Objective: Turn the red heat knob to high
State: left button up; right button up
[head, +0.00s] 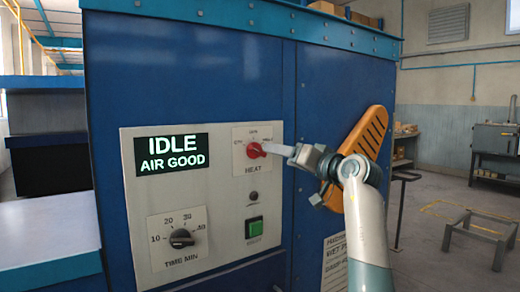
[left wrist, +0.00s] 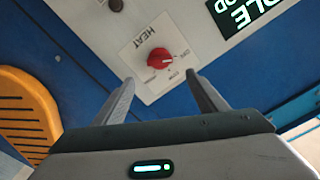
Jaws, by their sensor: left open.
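The red heat knob (head: 255,150) sits on a white dial plate marked HEAT, on the dryer's control panel (head: 150,220). It also shows in the left wrist view (left wrist: 159,60), with a pale pointer line toward the right of that picture. The small labels around it are too blurred to read surely. My left gripper (head: 279,151) is just right of the knob in the head view. In the left wrist view its fingers (left wrist: 162,85) are open, with the knob beyond and between the tips; nothing is held. My right gripper is not in view.
The panel also has an IDLE, AIR GOOD display (head: 173,154), a black time knob (head: 181,238) and a green button (head: 254,228). A slotted orange part (head: 367,135) stands out right of the panel, close behind my arm. Open floor lies at the right.

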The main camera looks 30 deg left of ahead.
aim_at(260, 150)
pick_arm(q)
jog(key=p+x, duration=0.2)
jog(key=x, duration=1)
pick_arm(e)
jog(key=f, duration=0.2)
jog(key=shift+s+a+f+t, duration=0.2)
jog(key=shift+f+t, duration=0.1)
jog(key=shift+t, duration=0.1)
pick_arm(q)
jog(key=shift+c, duration=0.6)
jog(key=c, duration=0.9)
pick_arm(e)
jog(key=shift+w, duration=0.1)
